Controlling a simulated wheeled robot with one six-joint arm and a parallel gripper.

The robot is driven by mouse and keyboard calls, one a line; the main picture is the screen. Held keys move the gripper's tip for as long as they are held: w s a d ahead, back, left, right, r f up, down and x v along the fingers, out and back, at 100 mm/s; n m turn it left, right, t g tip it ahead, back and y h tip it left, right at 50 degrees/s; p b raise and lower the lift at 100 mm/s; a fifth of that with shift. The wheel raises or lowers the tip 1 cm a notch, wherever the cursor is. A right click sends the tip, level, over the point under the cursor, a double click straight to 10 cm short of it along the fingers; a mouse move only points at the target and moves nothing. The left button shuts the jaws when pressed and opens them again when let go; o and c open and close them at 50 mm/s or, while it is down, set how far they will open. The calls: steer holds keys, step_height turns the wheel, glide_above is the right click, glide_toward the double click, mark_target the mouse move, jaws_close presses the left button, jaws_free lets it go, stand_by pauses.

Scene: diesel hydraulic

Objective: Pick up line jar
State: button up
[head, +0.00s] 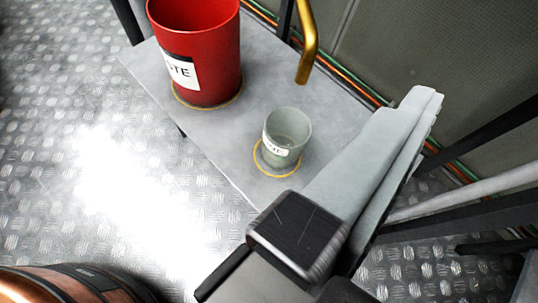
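The line jar looks to be the small grey-green open cup (287,133) with a white label on its left side. The label is too small to read fully. It stands upright near the front edge of a grey tabletop (215,140), on a yellow ring mark. What looks like my gripper (428,98), pale grey with a black ribbed block at its near end, reaches up and right, to the right of the jar. It appears apart from the jar. Its parts overlap in this view, so its opening is hidden. No object shows in it.
A large red container (207,50), label ending "TE", stands on another yellow ring behind left of the jar. A brass bent pipe (307,45) hangs at the table's back. Coloured pipes and dark rails lie right.

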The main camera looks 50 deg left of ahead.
steer(key=w+a+f+n+g+y, duration=0.2)
steer(key=a+f+g+y, duration=0.1)
steer(key=f, duration=1.2)
steer(key=n+g+y, duration=0.1)
steer(key=g+y, duration=0.2)
steer(key=g, duration=0.1)
glide_toward(285, 124)
steer(key=shift+t+y, duration=0.3)
steer(key=x, duration=0.3)
steer(key=f+x, duration=0.1)
steer(key=x, duration=0.2)
steer(key=c, duration=1.2)
steer(key=shift+r, duration=0.1)
